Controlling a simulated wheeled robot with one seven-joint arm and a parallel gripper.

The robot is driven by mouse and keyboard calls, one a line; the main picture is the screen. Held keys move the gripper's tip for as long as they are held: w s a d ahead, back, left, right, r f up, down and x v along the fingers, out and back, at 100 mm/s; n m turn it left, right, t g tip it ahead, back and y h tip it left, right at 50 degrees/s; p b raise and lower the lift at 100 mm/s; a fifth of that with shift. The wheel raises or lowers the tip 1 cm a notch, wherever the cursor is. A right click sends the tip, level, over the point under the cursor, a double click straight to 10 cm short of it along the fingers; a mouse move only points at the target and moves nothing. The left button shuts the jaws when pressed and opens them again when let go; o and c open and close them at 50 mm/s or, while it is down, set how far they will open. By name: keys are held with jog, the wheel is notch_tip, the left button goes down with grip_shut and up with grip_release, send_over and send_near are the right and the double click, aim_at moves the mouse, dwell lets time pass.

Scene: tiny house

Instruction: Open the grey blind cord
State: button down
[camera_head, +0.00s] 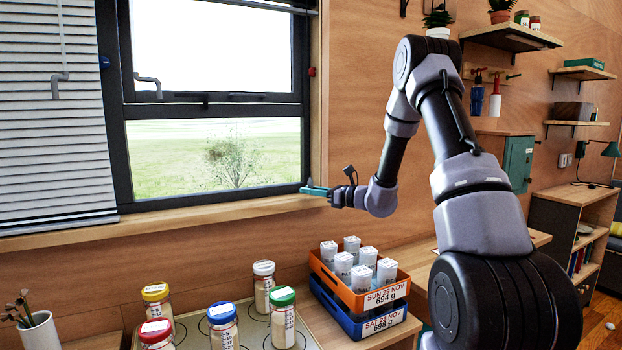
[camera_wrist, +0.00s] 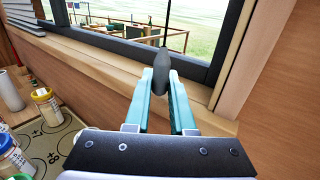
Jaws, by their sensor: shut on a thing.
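The grey blind cord (camera_wrist: 161,75) shows in the wrist view as a dark grey oval pull with a thin line running up from it, in front of the window frame. My gripper (camera_wrist: 160,88) has its two teal fingers on either side of the pull, shut on it near the tips. In the head view my gripper (camera_head: 315,190) is at the window's lower right corner, just above the sill. The pull and its line are too small to make out there. A dark blind (camera_head: 275,6) is gathered at the top of the right window.
A white slatted blind (camera_head: 55,120) hangs lowered at the left. The wooden sill (camera_head: 200,212) runs below my gripper. Jars (camera_head: 222,325) with coloured lids and an orange crate (camera_head: 345,292) of white bottles, stacked on a blue crate (camera_head: 352,322), stand below. Shelves (camera_head: 510,37) are at the right.

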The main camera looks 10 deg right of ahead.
jog(key=shift+a+f, duration=0.15)
jog(key=shift+f, duration=0.05)
jog(key=c, duration=0.8)
grip_release()
jog(key=shift+w, duration=0.1)
jog(key=shift+o, duration=0.2)
jog(key=v, duration=1)
jog(key=shift+s+d, duration=0.25)
jog(key=shift+s, duration=0.05)
